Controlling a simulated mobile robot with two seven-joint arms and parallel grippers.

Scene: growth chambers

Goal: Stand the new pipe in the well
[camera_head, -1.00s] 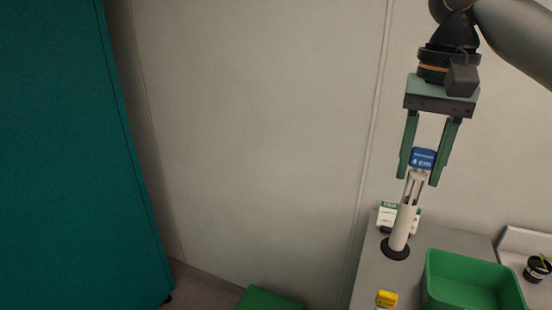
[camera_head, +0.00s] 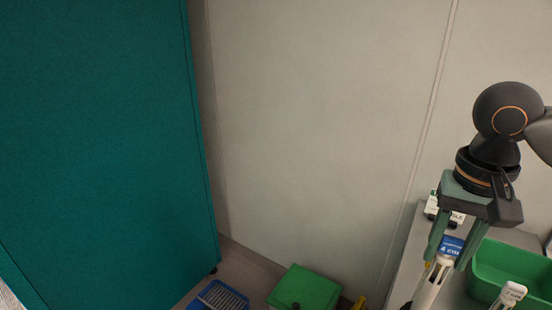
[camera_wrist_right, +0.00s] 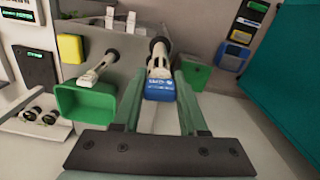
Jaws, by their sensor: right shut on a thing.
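A white pipe (camera_head: 433,281) with a blue "4 cm" label is held in my right gripper (camera_head: 452,250), whose green fingers are shut on its top end. In the right wrist view the pipe (camera_wrist_right: 159,69) extends away from the fingers to a dark round foot. Its lower end is cut off by the frame edge in the head view. I cannot make out the well, or whether the foot touches anything. My left gripper is out of view.
The green bin (camera_head: 495,258) is on the grey bench, right of the held pipe. A teal cabinet (camera_head: 100,130) fills the left. A green box (camera_head: 305,287) and a blue tray (camera_head: 222,296) lie low on the floor side. The pale wall stands behind.

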